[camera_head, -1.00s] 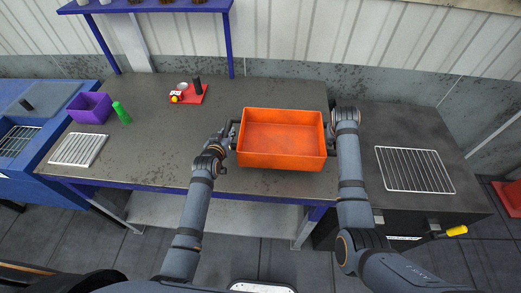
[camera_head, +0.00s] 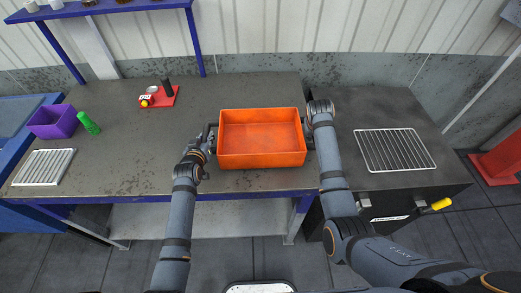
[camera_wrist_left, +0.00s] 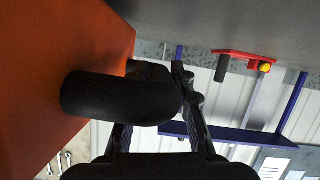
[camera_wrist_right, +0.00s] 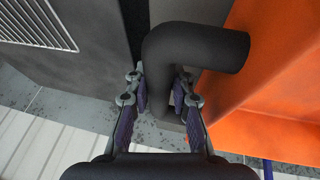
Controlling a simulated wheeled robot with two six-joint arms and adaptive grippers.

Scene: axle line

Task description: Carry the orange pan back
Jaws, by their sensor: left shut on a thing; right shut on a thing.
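The orange pan (camera_head: 262,131) is a rectangular open tray, empty inside, at the right end of the bench in the head view. It has a dark handle at each end. My left gripper (camera_head: 208,143) is at the pan's left end, shut on the left black handle (camera_wrist_left: 115,98). My right gripper (camera_head: 312,124) is at the pan's right end, mostly behind my arm in the head view. The right wrist view shows its fingers around the right black handle (camera_wrist_right: 195,48). The pan looks level; I cannot tell whether it touches the bench.
A dark unit with a wire rack (camera_head: 394,149) stands right of the bench (camera_head: 130,150). A red plate (camera_head: 160,97) with small items, a green cylinder (camera_head: 88,123), a purple bin (camera_head: 52,122) and a slatted grille (camera_head: 44,167) are on the left. The bench middle is clear.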

